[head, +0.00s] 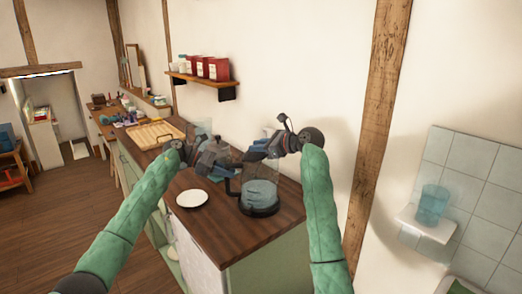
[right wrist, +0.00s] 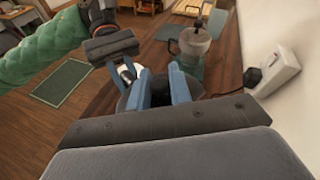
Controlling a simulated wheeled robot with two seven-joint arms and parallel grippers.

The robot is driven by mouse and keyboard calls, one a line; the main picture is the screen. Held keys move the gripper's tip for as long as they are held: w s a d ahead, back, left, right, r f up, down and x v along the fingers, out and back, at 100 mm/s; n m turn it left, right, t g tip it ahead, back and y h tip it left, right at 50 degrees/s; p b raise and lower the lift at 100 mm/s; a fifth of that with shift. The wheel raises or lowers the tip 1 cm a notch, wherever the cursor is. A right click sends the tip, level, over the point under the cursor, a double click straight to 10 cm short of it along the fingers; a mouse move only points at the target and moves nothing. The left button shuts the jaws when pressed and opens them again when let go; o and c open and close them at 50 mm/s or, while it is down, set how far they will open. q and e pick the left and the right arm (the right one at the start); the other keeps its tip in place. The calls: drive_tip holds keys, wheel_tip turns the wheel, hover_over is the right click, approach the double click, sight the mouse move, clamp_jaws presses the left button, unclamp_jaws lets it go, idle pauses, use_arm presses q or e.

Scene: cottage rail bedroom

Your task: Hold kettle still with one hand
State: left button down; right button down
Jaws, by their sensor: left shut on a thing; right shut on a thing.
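The kettle (head: 260,196), a clear glass jug with a dark base and a dark handle on its left, stands upright on the wooden counter. My left gripper (head: 222,168) is at the upper left of the kettle, shut near the top of its handle; the exact contact is hard to make out. My right gripper (head: 254,158) is above the kettle, shut on a dark part at its top, likely the lid. In the right wrist view, the blue fingers of my right gripper (right wrist: 160,90) close on this dark part, and my left gripper (right wrist: 118,62) is close by.
A white saucer (head: 192,198) lies on the counter (head: 215,228) left of the kettle. A lidded glass jug (right wrist: 197,40) stands behind. A wooden tray (head: 155,133) is farther back. A wall socket (right wrist: 275,73) is close on the right. Counter in front is clear.

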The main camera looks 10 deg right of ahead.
sight(248, 155)
drive_tip(key=a+r+n+g+h, duration=0.1)
drive_tip(key=a+r+h, duration=0.1)
drive_tip(key=h, duration=0.1)
drive_tip(key=shift+n, duration=0.3)
drive_tip(key=shift+a+r+n+g+h, duration=0.15)
drive_tip(key=shift+a+n+h, duration=0.15)
drive_tip(key=shift+a+h, duration=0.2)
drive_tip(key=shift+a+r+n+g+h, duration=0.15)
drive_tip(key=shift+a+n+h, duration=0.2)
drive_tip(key=shift+h, duration=0.25)
drive_tip(key=shift+a+r+n+h, duration=0.1)
drive_tip(key=shift+a+n+h, duration=0.25)
drive_tip(key=shift+a+h, duration=0.6)
drive_tip(key=shift+a+n+h, duration=0.5)
drive_tip(key=shift+a+h, duration=0.3)
drive_tip(key=shift+h, duration=0.55)
drive_tip(key=shift+g, duration=0.3)
drive_tip(key=c, duration=1.4)
unclamp_jaws()
drive_tip(key=shift+a, duration=0.1)
drive_tip(key=shift+o, duration=0.2)
drive_tip(key=shift+s, duration=0.1)
